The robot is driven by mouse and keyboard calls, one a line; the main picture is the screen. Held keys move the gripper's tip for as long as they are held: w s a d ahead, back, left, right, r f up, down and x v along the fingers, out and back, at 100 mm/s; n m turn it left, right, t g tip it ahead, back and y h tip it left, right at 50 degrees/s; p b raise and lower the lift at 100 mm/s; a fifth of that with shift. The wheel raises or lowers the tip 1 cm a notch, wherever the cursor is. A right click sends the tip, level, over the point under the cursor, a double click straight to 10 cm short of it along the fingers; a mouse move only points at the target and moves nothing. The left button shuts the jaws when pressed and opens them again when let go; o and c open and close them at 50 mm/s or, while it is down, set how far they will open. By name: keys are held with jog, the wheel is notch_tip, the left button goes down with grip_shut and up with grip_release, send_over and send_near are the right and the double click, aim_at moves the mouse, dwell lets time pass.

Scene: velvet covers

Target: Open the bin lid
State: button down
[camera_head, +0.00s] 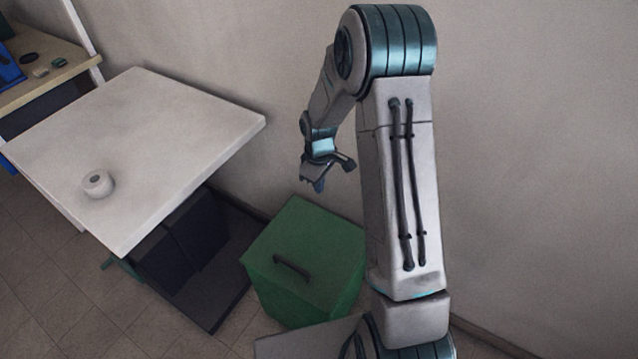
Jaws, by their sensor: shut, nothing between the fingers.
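A green bin (305,300) stands on the floor against the wall, right of the white table. Its flat green lid (312,238) is closed and has a dark bar handle (292,266) on its top, towards the front. My gripper (320,189) is shut and empty. It appears above the bin's back edge in the picture, apart from the lid and handle. The bin's right side is partly hidden behind my arm.
A white table (190,110) with a white roll (97,184) on it stands left of the bin. Dark panels (190,250) are under it. A wooden shelf (45,70) with small items is at the far left. The wall (540,150) rises behind.

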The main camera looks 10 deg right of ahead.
jog(key=c, duration=2.1)
grip_release()
jog(key=shift+c, duration=0.2)
jog(key=o, duration=0.7)
jog(key=shift+o, duration=0.2)
notch_tip(320, 180, up, 14)
jog(key=shift+f, duration=0.1)
